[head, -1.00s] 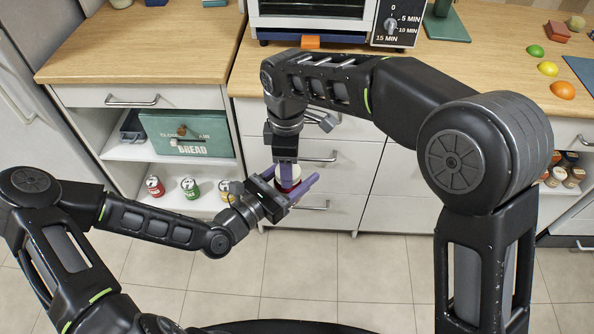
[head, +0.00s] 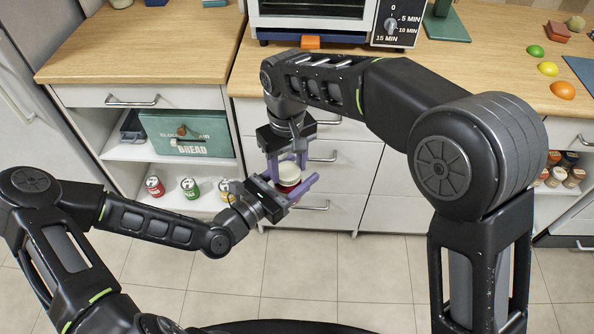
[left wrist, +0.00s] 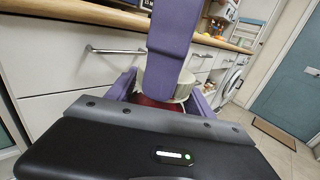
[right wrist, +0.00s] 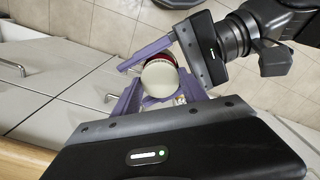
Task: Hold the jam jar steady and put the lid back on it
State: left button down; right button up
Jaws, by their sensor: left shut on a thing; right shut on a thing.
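The jam jar (head: 288,187), dark red, is upright between the purple fingers of my left gripper (head: 291,190), which is shut on it in front of the drawers. The cream round lid (head: 290,173) is at the jar's top; it also shows in the right wrist view (right wrist: 160,79). I cannot tell whether it is seated or threaded. My right gripper (head: 287,162) comes from above and is shut on the lid, with a finger on either side. In the left wrist view a purple right finger hides part of the lid (left wrist: 184,90) and jar (left wrist: 154,102).
The jar is held off the counter (head: 480,75), over the tiled floor (head: 380,265). White drawers (head: 340,200) with bar handles stand close behind the grippers. A green bread box (head: 187,133) and several cans are on shelves at the left. A toaster oven (head: 320,18) stands above.

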jog(key=o, duration=1.6)
jog(key=shift+o, duration=0.2)
jog(key=shift+a, duration=0.1)
notch_tip(320, 180, up, 12)
jog(key=shift+w, duration=0.1)
